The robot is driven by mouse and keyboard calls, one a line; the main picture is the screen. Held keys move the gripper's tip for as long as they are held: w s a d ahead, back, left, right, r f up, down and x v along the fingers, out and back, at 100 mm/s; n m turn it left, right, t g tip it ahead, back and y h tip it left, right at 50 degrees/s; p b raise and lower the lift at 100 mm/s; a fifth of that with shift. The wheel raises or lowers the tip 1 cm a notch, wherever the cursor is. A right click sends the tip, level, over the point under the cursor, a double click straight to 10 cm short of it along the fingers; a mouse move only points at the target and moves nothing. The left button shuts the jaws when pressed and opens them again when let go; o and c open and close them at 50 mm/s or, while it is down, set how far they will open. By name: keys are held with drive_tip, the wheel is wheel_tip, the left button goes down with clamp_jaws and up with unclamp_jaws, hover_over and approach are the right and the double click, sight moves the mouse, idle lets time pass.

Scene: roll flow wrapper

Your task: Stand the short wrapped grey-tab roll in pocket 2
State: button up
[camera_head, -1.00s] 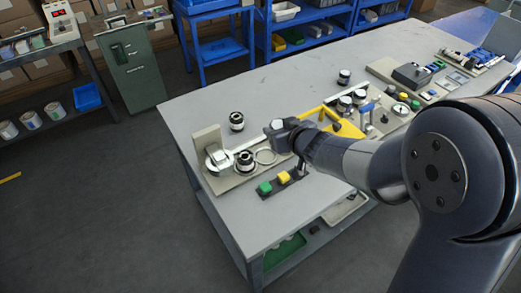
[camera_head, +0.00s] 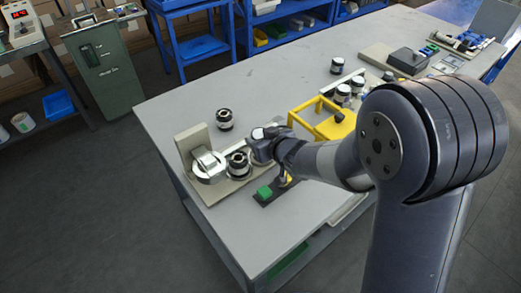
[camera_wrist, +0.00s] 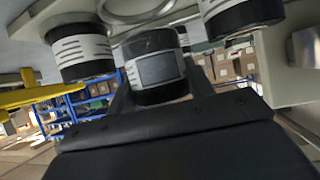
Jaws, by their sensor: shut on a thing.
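My gripper (camera_wrist: 158,85) is shut on a short dark roll (camera_wrist: 158,70) with a grey tab facing the wrist camera. In the head view my gripper (camera_head: 262,147) is low over the beige fixture (camera_head: 222,190), at the right of a black-and-white roll (camera_head: 238,164) standing there. The arm and gripper hide the held roll's base and the place below it, so contact cannot be told. In the wrist view a white-labelled roll (camera_wrist: 82,52) is at the left, another dark roll (camera_wrist: 240,12) at upper right, and a pale ring (camera_wrist: 135,8) at the top edge. No pocket number is readable.
A metallic drum (camera_head: 208,166) stands at the fixture's left end. A loose roll (camera_head: 225,119) stands behind it on the bench (camera_head: 190,105). A green button (camera_head: 264,193) is in front. A yellow frame (camera_head: 320,118) and several rolls are at right. The back-left bench is mostly clear.

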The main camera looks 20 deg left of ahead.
drive_tip(key=shift+f+b, duration=0.35)
drive_tip(key=shift+f, duration=1.5)
drive_tip(key=shift+f, duration=0.25)
drive_tip(key=o, duration=0.8)
drive_tip(key=shift+r, duration=0.1)
drive_tip(key=shift+r, duration=0.15)
drive_tip(key=p+v, duration=0.1)
drive_tip(key=v, duration=1.1)
drive_tip(key=shift+d, duration=0.1)
